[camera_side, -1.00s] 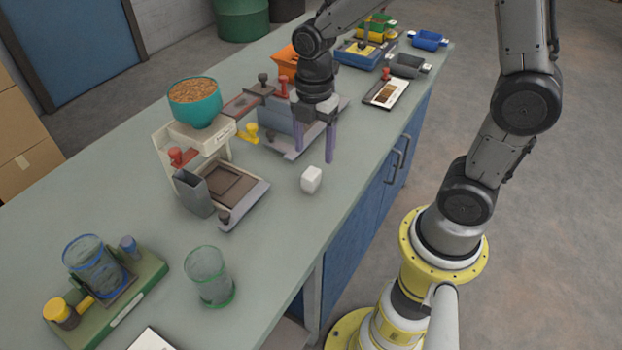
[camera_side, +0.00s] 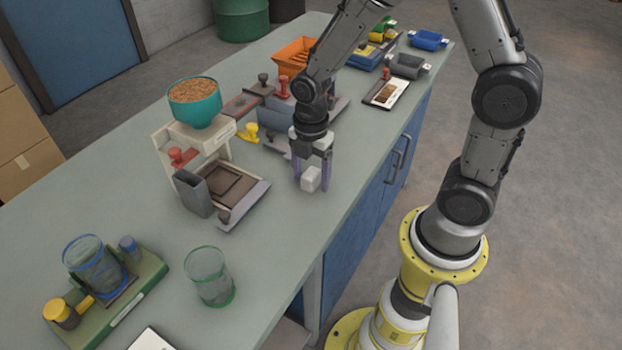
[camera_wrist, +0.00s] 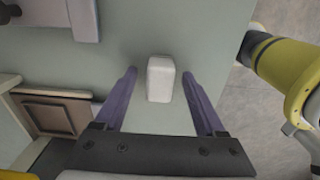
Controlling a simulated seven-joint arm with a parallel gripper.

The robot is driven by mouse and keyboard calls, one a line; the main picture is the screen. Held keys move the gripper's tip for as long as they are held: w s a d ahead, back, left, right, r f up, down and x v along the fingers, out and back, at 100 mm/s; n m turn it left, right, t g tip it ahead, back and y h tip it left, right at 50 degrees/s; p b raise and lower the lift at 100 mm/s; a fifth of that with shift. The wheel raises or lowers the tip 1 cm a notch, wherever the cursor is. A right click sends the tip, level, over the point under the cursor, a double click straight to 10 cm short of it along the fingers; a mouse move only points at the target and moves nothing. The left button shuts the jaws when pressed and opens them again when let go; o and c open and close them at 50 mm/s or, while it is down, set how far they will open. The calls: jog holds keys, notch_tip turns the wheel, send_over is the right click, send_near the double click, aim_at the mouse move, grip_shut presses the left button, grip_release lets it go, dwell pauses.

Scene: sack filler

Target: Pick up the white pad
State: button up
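The white pad (camera_side: 311,179) is a small rounded block on the grey-green bench, close to its front edge. In the wrist view the white pad (camera_wrist: 160,78) lies between the two purple fingers, with a gap on each side. My gripper (camera_side: 311,180) points down at the pad, with its fingers reaching down around it in the side view. In the wrist view my gripper (camera_wrist: 158,82) is open and its fingers do not touch the pad. How high the fingertips are above the bench is hard to tell.
A filler stand with a teal bowl (camera_side: 194,115) of grain and a brown-topped tray (camera_side: 238,196) stand left of my gripper. A clear green-rimmed cup (camera_side: 209,277) is nearer the camera. An orange bin (camera_side: 297,55) is behind. The bench around the pad is clear.

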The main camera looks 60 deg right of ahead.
aim_at(310, 172)
grip_shut()
jog(key=shift+r, duration=0.1)
jog(key=shift+r, duration=0.45)
notch_tip(310, 172, up, 2)
jog(key=shift+w+r, duration=0.1)
jog(key=shift+r, duration=0.1)
jog(key=s+r, duration=0.9)
jog(key=s, duration=0.5)
jog(key=shift+r, duration=0.3)
jog(key=shift+s, duration=0.1)
